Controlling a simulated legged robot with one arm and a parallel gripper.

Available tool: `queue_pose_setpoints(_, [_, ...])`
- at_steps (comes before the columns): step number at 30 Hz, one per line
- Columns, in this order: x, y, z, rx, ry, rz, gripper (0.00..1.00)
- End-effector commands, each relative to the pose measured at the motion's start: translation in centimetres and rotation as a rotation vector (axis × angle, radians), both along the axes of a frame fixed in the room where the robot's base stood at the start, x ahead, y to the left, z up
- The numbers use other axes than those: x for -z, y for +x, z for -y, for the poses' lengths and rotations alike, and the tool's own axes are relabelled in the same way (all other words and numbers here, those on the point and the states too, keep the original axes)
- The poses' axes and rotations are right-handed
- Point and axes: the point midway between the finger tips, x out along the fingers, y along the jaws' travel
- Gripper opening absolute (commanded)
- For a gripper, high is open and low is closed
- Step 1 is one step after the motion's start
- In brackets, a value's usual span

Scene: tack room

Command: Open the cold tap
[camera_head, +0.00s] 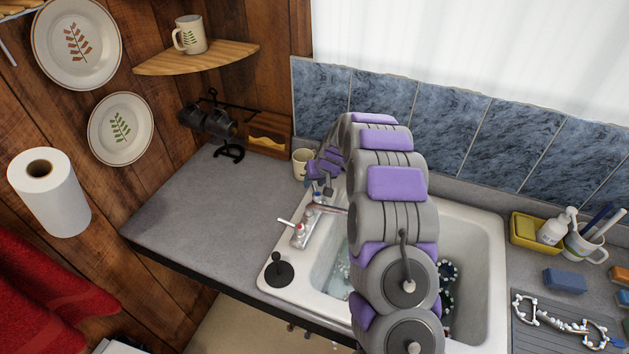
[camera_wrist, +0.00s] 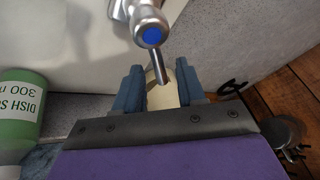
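The cold tap (camera_wrist: 152,30), a chrome tap with a blue cap, is large at the top of the wrist view. Its thin lever points down toward the gap between my fingers. In the head view its blue-capped top (camera_head: 317,193) shows at the sink's left rim, just below my gripper (camera_head: 322,178). In the wrist view my gripper (camera_wrist: 158,74) is open, one finger on each side of the lever's tip, with no clear contact. The hot tap (camera_head: 299,230), with a red cap, is nearer on the same rim.
A cream mug (camera_head: 301,163) stands behind my gripper; it shows between the fingers in the wrist view. A green dish soap bottle (camera_wrist: 20,112) lies left in that view. The white sink (camera_head: 480,225) is partly hidden by my arm. The left counter (camera_head: 205,215) is clear.

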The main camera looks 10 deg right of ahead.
Motion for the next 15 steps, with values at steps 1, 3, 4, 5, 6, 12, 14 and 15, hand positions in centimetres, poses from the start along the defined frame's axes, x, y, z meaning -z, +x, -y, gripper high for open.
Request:
queue_pose_setpoints(1, [-0.1,0.0,0.0,0.0,0.0,0.0,0.39])
queue_pose_setpoints(3, [-0.5,-0.1,0.1,0.0,0.0,0.001,0.39])
queue_pose_setpoints(4, [-0.7,-0.2,0.2,0.0,0.0,0.002,0.39])
queue_pose_setpoints(5, [-1.0,-0.3,0.2,0.0,0.0,0.002,0.39])
queue_pose_setpoints(6, [-1.6,-0.5,0.3,0.001,0.0,0.003,0.39])
queue_pose_setpoints(12, [-4.9,-1.9,1.1,0.002,0.001,0.002,0.39])
queue_pose_setpoints(14, [-6.1,-2.4,1.4,0.0,0.0,0.002,0.39])
queue_pose_setpoints(15, [-6.9,-2.7,1.6,-0.001,0.0,0.002,0.39])
